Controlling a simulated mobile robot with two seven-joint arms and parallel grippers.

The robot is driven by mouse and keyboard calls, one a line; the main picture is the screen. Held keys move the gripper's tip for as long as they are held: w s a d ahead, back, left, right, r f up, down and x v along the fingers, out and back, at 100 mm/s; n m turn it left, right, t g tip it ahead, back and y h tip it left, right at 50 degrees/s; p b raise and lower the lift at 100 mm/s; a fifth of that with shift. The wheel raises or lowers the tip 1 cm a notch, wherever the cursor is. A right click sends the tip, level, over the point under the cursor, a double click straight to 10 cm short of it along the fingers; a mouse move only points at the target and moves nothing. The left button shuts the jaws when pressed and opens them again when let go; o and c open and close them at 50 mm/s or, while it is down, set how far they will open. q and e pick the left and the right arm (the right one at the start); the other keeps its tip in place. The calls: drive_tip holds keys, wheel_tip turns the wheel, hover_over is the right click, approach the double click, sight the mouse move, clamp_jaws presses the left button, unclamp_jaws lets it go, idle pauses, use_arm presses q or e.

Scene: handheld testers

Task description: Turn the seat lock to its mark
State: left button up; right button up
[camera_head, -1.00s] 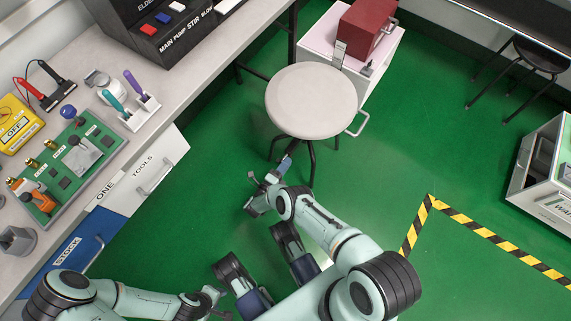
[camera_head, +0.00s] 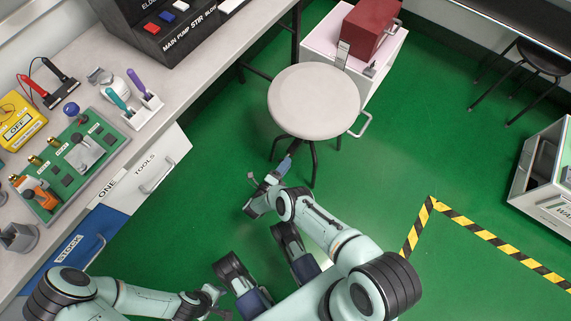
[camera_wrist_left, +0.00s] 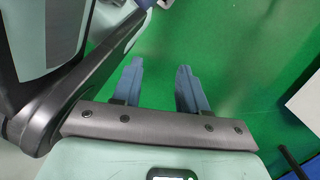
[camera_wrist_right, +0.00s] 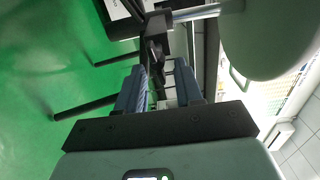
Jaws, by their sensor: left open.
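A round pale stool seat (camera_head: 313,101) stands on dark legs in the middle of the head view. Its seat lock cannot be made out there; the seat hides the parts beneath. In the right wrist view a bright metal post (camera_wrist_right: 193,13) and a black fitting (camera_wrist_right: 155,47) show beyond my fingers; I cannot tell whether the fitting is the lock. My right gripper (camera_head: 271,176) is low, at the stool's near left side. Its fingers (camera_wrist_right: 160,70) are apart, but whether they touch the fitting is unclear. My left gripper (camera_head: 218,299) is open and empty over the floor (camera_wrist_left: 157,75).
A bench (camera_head: 195,97) with a green board (camera_head: 72,157) and tools runs along the left. A pale cabinet (camera_head: 320,45) with a red box (camera_head: 366,27) stands close behind the stool. Green floor (camera_head: 440,130) is clear to the right, with striped tape (camera_head: 489,240).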

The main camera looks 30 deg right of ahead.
sight(281, 159)
use_arm(q)
drive_tip(key=shift+w+d+r, duration=0.1)
drive_tip(key=shift+w+r, duration=0.2)
drive_tip(key=shift+w, duration=0.25)
use_arm(e)
drive_tip(key=v, duration=1.3)
drive_tip(key=shift+w, duration=0.2)
